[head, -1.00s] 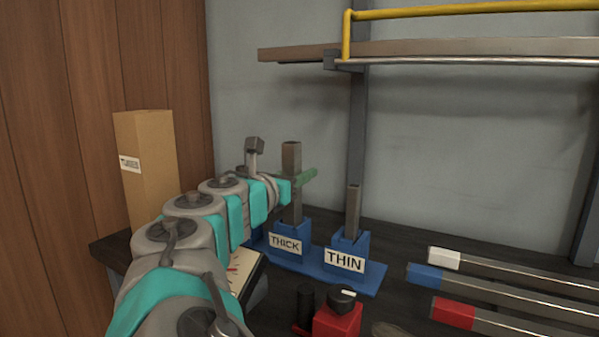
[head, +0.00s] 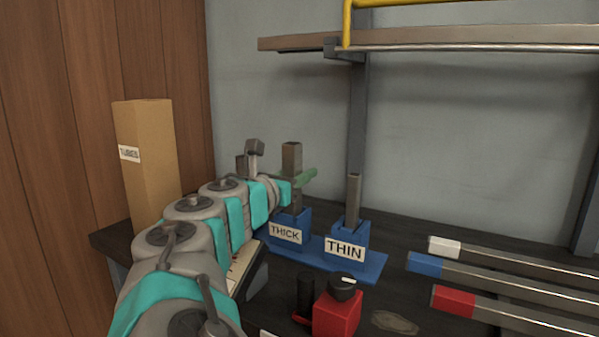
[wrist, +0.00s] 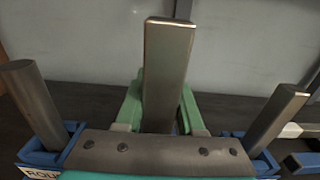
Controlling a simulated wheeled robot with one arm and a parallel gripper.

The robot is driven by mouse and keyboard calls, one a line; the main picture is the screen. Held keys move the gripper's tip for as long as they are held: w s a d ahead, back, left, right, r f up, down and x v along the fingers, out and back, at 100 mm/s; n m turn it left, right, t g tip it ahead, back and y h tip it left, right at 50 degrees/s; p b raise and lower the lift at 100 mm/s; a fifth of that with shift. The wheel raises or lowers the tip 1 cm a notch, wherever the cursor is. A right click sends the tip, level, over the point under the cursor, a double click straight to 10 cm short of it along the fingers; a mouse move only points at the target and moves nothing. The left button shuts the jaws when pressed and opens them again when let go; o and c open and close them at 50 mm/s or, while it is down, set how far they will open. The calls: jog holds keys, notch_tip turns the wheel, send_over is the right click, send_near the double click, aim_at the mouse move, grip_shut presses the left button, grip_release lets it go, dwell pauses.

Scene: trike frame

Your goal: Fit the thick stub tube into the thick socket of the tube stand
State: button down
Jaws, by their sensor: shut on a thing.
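My gripper (head: 303,178) is shut on the thick stub tube (head: 291,156), a grey-brown square tube, with green fingers on either side of it. The tube stands roughly upright over the blue socket labelled THICK (head: 286,235), and its lower end meets the socket mouth in the head view. How deep it sits inside cannot be told. In the wrist view the tube (wrist: 167,75) rises between the fingers (wrist: 163,118); its lower end is hidden. The tube stand (head: 345,268) is blue.
A thinner tube (head: 353,200) stands in the socket labelled THIN (head: 345,250). Another tube (wrist: 35,105) stands in a socket at the left in the wrist view. A red object (head: 338,314) and several long tubes (head: 510,285) lie nearby. A shelf (head: 450,40) hangs above.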

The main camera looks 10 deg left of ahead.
aim_at(300, 199)
jog(key=shift+f+b, duration=0.5)
jog(key=shift+f, duration=0.85)
jog(key=shift+d+f+b, duration=0.25)
jog(key=shift+f+b, duration=0.2)
jog(key=shift+f, duration=0.85)
jog(key=shift+s, duration=0.1)
jog(key=shift+a, duration=0.2)
jog(key=shift+s+a+r+p, duration=0.1)
jog(key=shift+a+r+p, duration=0.05)
jog(key=shift+r+p, duration=0.45)
jog(key=shift+a+r+p, duration=0.1)
jog(key=shift+r+p, duration=0.4)
jog(key=shift+p, duration=0.2)
jog(key=shift+w+d+r+p, duration=0.1)
jog(key=shift+r+p, duration=0.15)
jog(key=shift+r, duration=1.1)
jog(key=shift+w+d+r+p, duration=0.1)
jog(key=shift+r+p, duration=0.1)
jog(key=shift+r, duration=1.15)
jog(key=shift+s+t, duration=0.1)
jog(key=shift+t, duration=0.2)
